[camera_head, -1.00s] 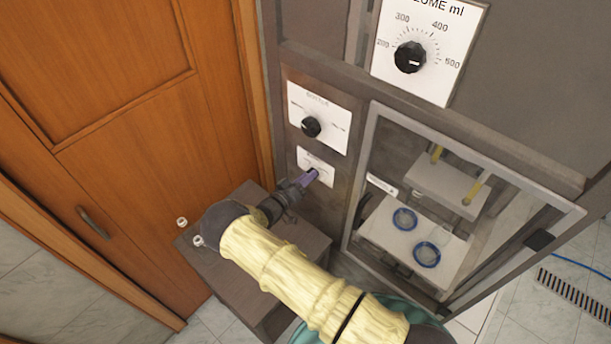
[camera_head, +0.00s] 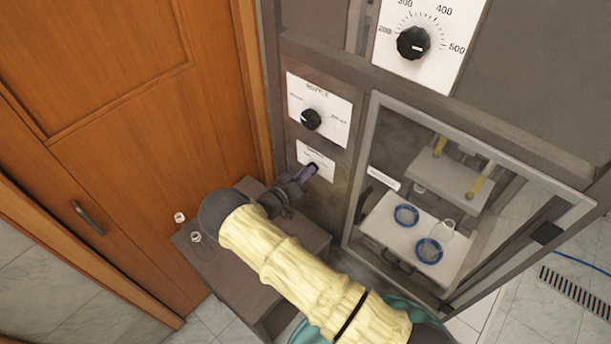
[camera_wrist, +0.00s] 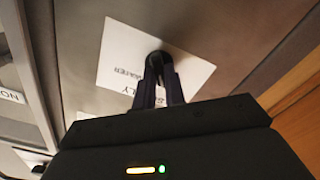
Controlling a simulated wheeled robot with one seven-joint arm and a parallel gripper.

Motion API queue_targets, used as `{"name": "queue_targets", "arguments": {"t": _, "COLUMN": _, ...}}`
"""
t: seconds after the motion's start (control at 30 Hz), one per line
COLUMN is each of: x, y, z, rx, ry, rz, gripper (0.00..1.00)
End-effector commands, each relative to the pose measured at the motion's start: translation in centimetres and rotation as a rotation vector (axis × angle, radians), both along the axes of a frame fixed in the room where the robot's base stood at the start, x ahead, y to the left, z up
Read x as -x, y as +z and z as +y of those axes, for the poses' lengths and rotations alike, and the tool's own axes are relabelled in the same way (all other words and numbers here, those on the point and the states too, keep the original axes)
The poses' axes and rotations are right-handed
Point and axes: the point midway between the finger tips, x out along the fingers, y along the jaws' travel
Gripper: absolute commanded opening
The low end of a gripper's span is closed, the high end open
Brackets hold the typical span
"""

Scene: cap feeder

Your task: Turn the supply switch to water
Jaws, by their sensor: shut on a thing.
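The supply switch is a small dark knob (camera_wrist: 159,58) on a white label plate (camera_wrist: 118,45), low on the machine's grey front panel. In the wrist view, part of the word "SUPPLY" and "WATER" can be read on the plate. My gripper (camera_wrist: 160,75) is shut on the knob, with one finger on each side.
A larger knob (camera_head: 311,119) sits just above on its own plate, and the volume dial (camera_head: 413,43) is at upper right. A glazed cabinet (camera_head: 365,140) with blue rings stands to the right. A small table (camera_head: 240,275) with glass vials is below my arm.

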Motion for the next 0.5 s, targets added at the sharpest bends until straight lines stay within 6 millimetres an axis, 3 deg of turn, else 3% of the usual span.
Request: {"name": "queue_targets", "arguments": {"t": 0.5, "x": 0.05, "y": -0.57, "z": -0.09, "rx": -0.353, "ry": 0.001, "rz": -0.277, "gripper": 0.00}}
